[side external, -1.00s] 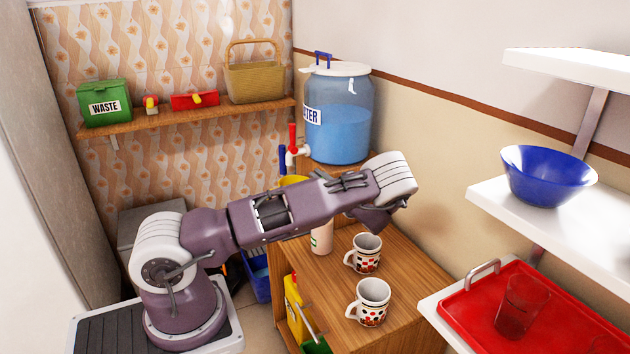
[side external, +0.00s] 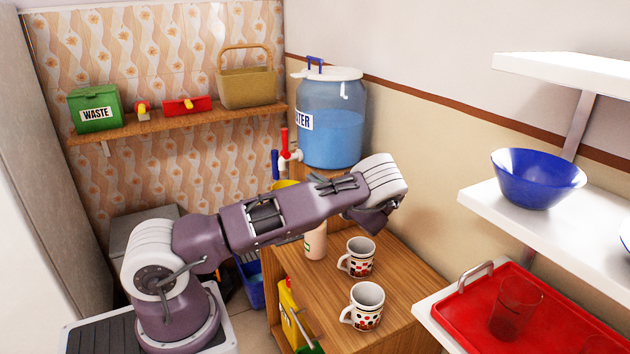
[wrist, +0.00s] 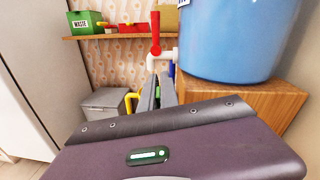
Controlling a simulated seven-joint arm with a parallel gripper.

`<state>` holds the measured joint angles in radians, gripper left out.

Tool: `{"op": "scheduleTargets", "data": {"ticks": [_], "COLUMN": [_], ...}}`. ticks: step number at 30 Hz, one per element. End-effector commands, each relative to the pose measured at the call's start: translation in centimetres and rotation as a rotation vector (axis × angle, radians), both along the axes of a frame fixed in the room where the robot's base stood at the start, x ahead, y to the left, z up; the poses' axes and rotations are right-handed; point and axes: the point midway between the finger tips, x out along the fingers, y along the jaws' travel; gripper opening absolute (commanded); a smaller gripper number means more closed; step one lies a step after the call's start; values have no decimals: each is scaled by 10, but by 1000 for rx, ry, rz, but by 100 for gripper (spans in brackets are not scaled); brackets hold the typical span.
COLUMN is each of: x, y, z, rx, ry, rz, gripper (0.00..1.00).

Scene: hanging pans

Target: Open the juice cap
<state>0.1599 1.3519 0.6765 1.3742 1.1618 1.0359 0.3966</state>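A pale bottle (side external: 316,243), which may be the juice, stands on the wooden cabinet behind my arm. The arm hides its upper part, so I cannot see its cap. It is not identifiable in the wrist view. In the wrist view the two grey fingers of my gripper (wrist: 158,85) point away, close together below the red-handled tap. A narrow strip of green and dark shows between them; I cannot tell whether they are open or shut. I see nothing clearly held. In the side view the fingers are hidden behind the arm.
Two patterned mugs (side external: 358,258) (side external: 366,308) stand on the cabinet (side external: 400,290) near the bottle. A blue water tank (side external: 332,125) with a tap (side external: 288,157) stands behind. A red tray (side external: 470,312) and blue bowl (side external: 538,180) are on the right shelves. A wall shelf (side external: 180,120) holds several items.

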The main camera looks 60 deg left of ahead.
Motion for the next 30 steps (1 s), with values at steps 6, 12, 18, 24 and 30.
{"op": "scheduleTargets", "data": {"ticks": [6,12,18,24,30], "x": [0,0,4,6,6], "y": [0,-1,-36,-67,-71], "z": [0,0,0,0,0], "rx": [0,0,0,1,0], "ry": [0,0,-1,-1,-1], "rz": [0,0,-4,-2,0], "gripper": [27,27,27,27,27]}}
